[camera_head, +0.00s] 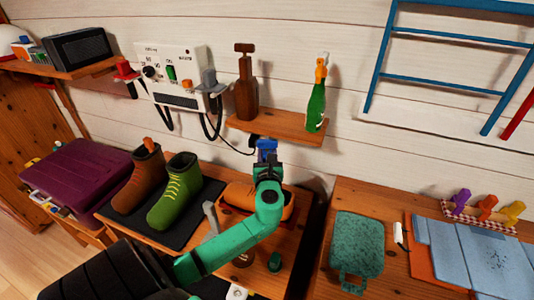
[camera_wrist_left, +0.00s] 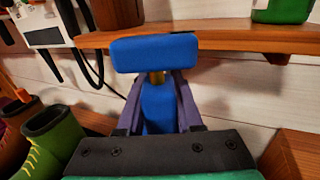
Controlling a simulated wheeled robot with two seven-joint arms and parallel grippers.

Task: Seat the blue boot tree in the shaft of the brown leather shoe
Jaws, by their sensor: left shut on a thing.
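My left gripper (camera_head: 267,156) is shut on the blue boot tree (camera_head: 266,144), just below and in front of the small wall shelf. In the left wrist view, the tree's wide blue crosspiece (camera_wrist_left: 155,52) stands beyond the fingers and its blue body (camera_wrist_left: 158,108) lies between them. My right gripper is out of view.
A green boot (camera_head: 174,192) stands beside the brown boot on a dark mat (camera_head: 205,206). The wall shelf (camera_head: 283,129), bearing a brown tree (camera_head: 246,88) and a green bottle-like thing (camera_head: 317,103), is close to my gripper. A corded wall panel (camera_head: 172,75) is left of it.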

